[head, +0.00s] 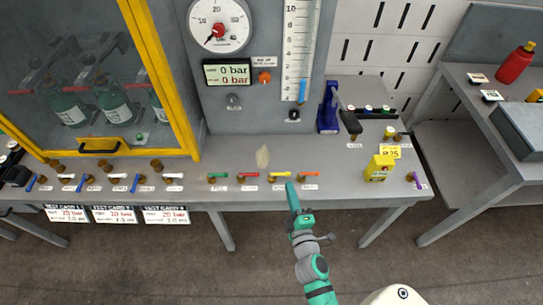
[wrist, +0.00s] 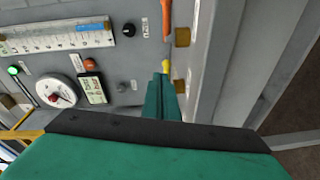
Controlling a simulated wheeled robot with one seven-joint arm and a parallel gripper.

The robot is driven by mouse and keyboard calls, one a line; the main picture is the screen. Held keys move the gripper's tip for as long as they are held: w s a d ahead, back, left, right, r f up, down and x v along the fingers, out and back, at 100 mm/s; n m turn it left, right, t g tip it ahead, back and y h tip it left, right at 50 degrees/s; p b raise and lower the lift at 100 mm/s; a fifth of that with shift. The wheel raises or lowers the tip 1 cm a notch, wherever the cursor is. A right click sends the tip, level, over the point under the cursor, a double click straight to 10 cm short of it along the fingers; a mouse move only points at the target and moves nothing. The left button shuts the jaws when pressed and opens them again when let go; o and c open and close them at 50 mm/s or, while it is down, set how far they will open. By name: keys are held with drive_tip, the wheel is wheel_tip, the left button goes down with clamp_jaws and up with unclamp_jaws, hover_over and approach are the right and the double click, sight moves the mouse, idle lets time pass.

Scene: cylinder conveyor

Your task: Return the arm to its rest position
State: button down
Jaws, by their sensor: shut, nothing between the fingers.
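My green arm reaches up from the bottom of the head view. My gripper (head: 292,189) is at the front edge of the grey bench (head: 330,190), just below the yellow-handled valve (head: 280,174) and the orange-handled valve (head: 309,174). Its fingers are together with nothing between them. In the wrist view the gripper (wrist: 161,78) points at the bench front, with the yellow handle (wrist: 166,67) right by the fingertips. I cannot tell whether they touch.
A row of small valves lines the bench front. A yellow-framed glass cabinet (head: 160,75) with green bottles stands left. A gauge (head: 219,22) and ruler scale (head: 297,50) are on the panel. A yellow device (head: 378,168) sits right. Open floor (head: 180,265) lies in front.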

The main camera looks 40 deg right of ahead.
drive_tip(key=shift+a, duration=0.1)
drive_tip(key=shift+a+f, duration=0.1)
drive_tip(key=shift+a, duration=0.1)
drive_tip(key=s+a+f+m+y, duration=0.1)
drive_tip(key=s+a+m+y, duration=0.15)
drive_tip(key=s+a, duration=0.5)
drive_tip(key=s+a+m+y, duration=0.1)
drive_tip(key=s+a+y, duration=0.25)
drive_tip(key=a, duration=0.65)
drive_tip(key=s+a+r+m, duration=0.3)
drive_tip(key=s+a, duration=0.2)
drive_tip(key=a, duration=0.2)
drive_tip(key=s+a+r+m+y, duration=0.1)
drive_tip(key=s+a+r+m, duration=0.2)
drive_tip(key=a, duration=0.4)
drive_tip(key=shift+s+r+m, duration=0.25)
drive_tip(key=shift+s+m, duration=0.4)
drive_tip(key=shift+s, duration=0.4)
